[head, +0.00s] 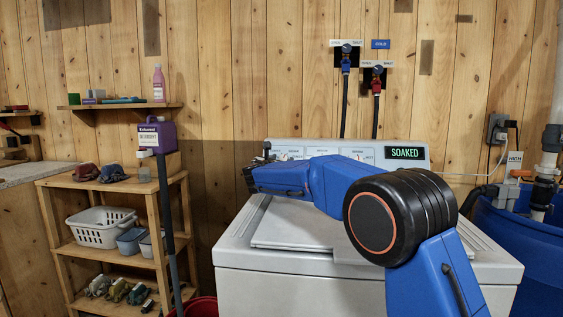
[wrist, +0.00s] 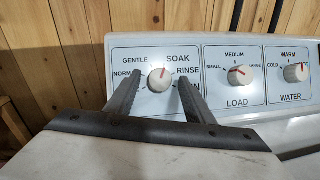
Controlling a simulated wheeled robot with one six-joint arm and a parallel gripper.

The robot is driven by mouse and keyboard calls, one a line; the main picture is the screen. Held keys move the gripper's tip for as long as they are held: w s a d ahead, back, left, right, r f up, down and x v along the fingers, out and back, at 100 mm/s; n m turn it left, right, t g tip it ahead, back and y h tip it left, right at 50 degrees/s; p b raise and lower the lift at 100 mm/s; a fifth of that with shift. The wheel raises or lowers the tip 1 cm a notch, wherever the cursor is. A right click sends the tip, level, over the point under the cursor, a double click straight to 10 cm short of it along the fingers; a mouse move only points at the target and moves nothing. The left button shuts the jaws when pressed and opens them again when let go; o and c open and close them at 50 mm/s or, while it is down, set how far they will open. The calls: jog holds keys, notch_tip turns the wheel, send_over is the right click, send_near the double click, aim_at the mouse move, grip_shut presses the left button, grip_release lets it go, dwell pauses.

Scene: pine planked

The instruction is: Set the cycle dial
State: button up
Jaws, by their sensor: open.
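The cycle dial (wrist: 159,80) is a white round knob with a red pointer mark, on the left panel of the washer's console. Its pointer tilts up and slightly right, toward SOAK. Labels GENTLE, SOAK and RINSE show around it; the NORM label and one at lower right are partly covered by my fingers. My gripper (wrist: 160,84) is open, one finger on each side of the dial; I cannot tell if they touch it. In the head view my gripper (head: 257,163) is at the console's left end and the dial is hidden.
The load dial (wrist: 239,75) and water dial (wrist: 295,73) sit to the right. The white washer (head: 300,285) stands below my arm. A wooden shelf unit (head: 110,180) stands left, a blue tub (head: 520,235) right. Hoses rise behind the console.

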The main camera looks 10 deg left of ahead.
jog(key=c, duration=1)
jog(key=shift+c, duration=0.2)
jog(key=shift+m, duration=0.5)
jog(key=m, duration=0.1)
jog(key=m+g+h, duration=0.1)
jog(key=m, duration=0.1)
jog(key=m+h, duration=0.1)
jog(key=shift+a+m+g, duration=0.25)
jog(key=shift+m+g, duration=0.05)
jog(key=shift+w+a+r+m+g+h, duration=0.1)
jog(key=shift+m+g+h, duration=0.45)
jog(key=shift+m, duration=0.8)
jog(key=shift+w+r+m+g+h, duration=0.1)
jog(key=shift+m+g+h, duration=0.4)
jog(key=shift+m, duration=0.85)
jog(key=o, duration=1)
jog(key=shift+o, duration=0.2)
